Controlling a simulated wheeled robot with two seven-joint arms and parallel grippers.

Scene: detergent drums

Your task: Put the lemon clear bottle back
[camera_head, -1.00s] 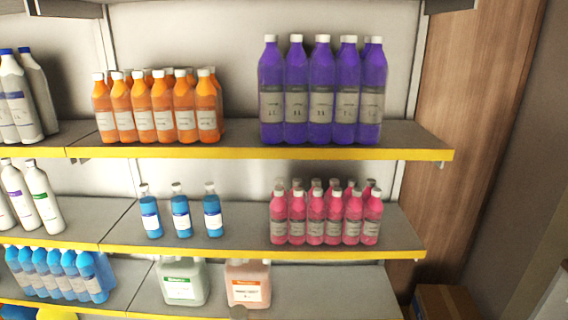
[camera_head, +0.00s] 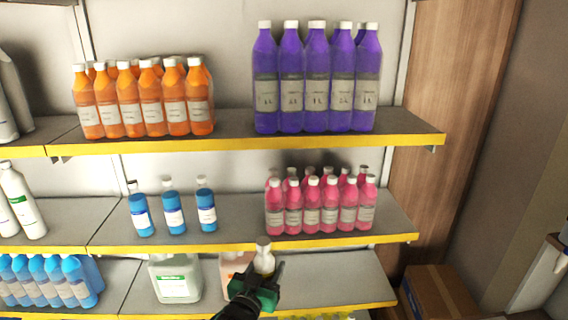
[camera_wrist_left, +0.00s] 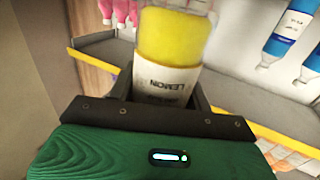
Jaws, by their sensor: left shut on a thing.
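The lemon clear bottle (camera_head: 264,262) is upright in my left gripper (camera_head: 262,282), in front of the lower shelf in the head view. In the left wrist view, the bottle (camera_wrist_left: 172,45) shows yellow liquid and a white label reading LEMON, upside down in the picture. The left gripper (camera_wrist_left: 158,95) is shut around its label. In the head view the bottle's lower part is hidden behind the gripper. My right gripper is not in view.
The lower shelf (camera_head: 340,275) is bare to the right of the bottle. A white jug (camera_head: 175,278) and a pinkish jug (camera_head: 228,268) stand to its left. Pink bottles (camera_head: 312,205) stand on the shelf above. A cardboard box (camera_head: 438,292) sits at lower right.

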